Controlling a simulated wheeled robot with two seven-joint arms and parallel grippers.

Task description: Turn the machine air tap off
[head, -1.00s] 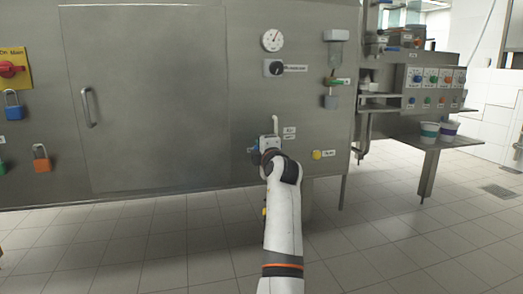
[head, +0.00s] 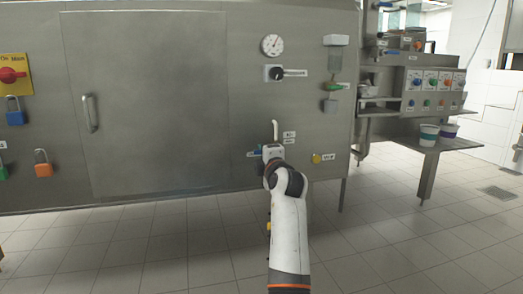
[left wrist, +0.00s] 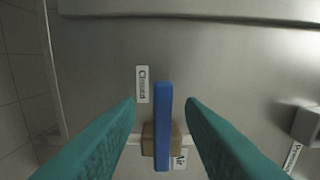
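The air tap has a long blue handle (left wrist: 162,125) on a brass body (left wrist: 148,140). In the left wrist view the handle runs up and down the picture, beside a "Closed" label (left wrist: 142,84) at its upper left. An "Air" label (left wrist: 181,160) is at its lower right. My left gripper (left wrist: 161,100) is open, with one teal finger on each side of the handle and a visible gap to both. In the head view the left gripper (head: 268,153) is at the machine front and largely hides the tap. My right gripper is not in view.
The steel machine front (head: 210,90) carries a gauge (head: 272,45), a black knob (head: 275,73) and a yellow button (head: 316,158) near the tap. A red main switch (head: 10,75) and padlocks are at left. Cups stand on the right shelf (head: 465,143).

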